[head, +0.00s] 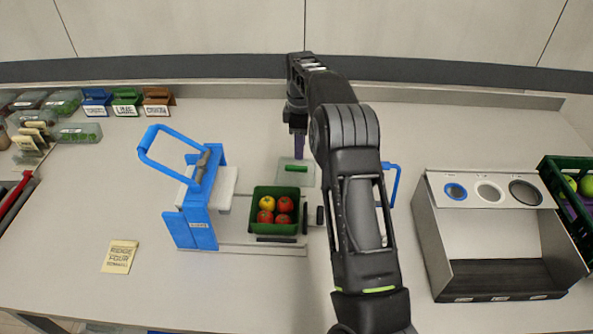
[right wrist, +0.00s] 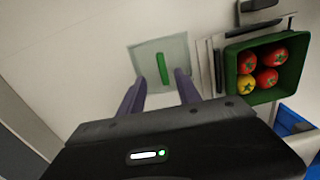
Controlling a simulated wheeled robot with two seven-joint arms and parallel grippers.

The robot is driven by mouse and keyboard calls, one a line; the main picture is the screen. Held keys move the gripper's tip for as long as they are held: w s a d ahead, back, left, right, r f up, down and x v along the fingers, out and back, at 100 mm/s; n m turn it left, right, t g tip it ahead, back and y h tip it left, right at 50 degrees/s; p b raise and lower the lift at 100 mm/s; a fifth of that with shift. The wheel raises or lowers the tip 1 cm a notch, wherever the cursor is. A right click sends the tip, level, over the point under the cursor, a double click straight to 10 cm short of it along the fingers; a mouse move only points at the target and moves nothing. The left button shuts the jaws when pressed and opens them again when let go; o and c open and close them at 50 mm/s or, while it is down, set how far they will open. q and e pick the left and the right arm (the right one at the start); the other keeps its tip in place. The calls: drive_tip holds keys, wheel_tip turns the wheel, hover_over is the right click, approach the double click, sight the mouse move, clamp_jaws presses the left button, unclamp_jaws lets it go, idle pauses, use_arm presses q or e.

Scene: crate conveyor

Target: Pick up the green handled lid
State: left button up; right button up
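The lid (head: 306,176) is a clear, pale square plate with a green bar handle (head: 296,168), lying on the counter behind the green crate. In the right wrist view the lid (right wrist: 151,56) lies flat and its green handle (right wrist: 160,70) points toward the gap between my fingers. My right gripper (head: 299,152) hangs above the lid, fingers down. In the right wrist view its two purple fingers (right wrist: 163,92) are spread apart with nothing between them. My left gripper is not in the head view.
A green crate (head: 252,222) with red and yellow produce sits on a conveyor by a blue-handled press (head: 200,229). A grey box with round holes (head: 433,230) stands at right, beside another green crate (head: 549,172). A card (head: 119,256) lies at front left.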

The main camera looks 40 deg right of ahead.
sight(300, 167)
drive_tip(key=shift+f, duration=0.95)
drive_tip(key=shift+f, duration=0.1)
drive_tip(key=f, duration=0.5)
drive_tip(key=shift+s+a+b, duration=0.1)
drive_tip(key=shift+s+b, duration=0.1)
drive_tip(key=shift+b, duration=0.15)
drive_tip(key=shift+c, duration=0.3)
clamp_jaws()
